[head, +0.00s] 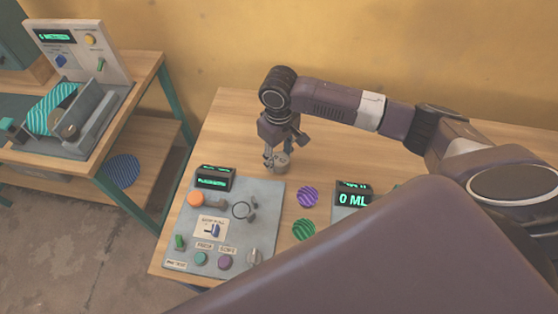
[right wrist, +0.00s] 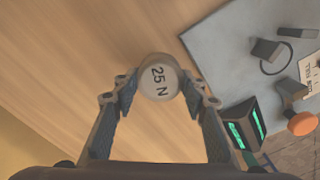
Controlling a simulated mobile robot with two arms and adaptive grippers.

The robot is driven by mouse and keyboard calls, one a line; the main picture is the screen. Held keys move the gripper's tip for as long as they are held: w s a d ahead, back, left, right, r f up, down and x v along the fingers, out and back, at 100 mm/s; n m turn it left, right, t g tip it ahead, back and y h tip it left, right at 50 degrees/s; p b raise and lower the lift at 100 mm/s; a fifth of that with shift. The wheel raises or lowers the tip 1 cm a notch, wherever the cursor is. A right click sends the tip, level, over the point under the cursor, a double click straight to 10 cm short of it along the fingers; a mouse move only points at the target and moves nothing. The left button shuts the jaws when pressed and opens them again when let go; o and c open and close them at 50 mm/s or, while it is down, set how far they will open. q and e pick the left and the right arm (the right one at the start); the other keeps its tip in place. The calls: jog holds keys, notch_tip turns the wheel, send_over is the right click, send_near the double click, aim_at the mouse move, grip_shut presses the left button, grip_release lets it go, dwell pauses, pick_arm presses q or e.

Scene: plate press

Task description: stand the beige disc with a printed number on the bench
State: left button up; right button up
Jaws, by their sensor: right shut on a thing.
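The beige disc (right wrist: 159,77) has "25 N" printed on its face. It sits between the fingertips of my right gripper (right wrist: 160,85), which is shut on it. In the head view the disc (head: 280,163) shows below my right gripper (head: 277,157), just beyond the back edge of the grey control panel. It is over the wooden bench (head: 235,120); I cannot tell whether it touches the wood. My left gripper is not in view.
The grey panel (head: 188,258) carries a display, an orange knob (head: 195,199), a ring and several buttons. Purple (head: 308,197) and green (head: 303,230) striped discs lie to its right, near a "0 ML" display (head: 352,199). Bare bench lies behind the panel. Another station (head: 85,110) stands left.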

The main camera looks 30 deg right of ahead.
aim_at(279, 159)
notch_tip(279, 159, down, 2)
jog(key=shift+f, duration=0.4)
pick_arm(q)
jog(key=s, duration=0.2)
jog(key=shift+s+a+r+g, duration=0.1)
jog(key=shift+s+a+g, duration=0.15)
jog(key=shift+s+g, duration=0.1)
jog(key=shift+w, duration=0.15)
pick_arm(e)
jog(key=shift+f, duration=0.15)
jog(key=o, duration=1)
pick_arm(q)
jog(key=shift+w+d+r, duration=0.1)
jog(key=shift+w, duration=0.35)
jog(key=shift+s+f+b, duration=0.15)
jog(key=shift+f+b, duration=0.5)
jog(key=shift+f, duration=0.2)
pick_arm(e)
notch_tip(279, 159, up, 12)
jog(key=shift+r, duration=0.2)
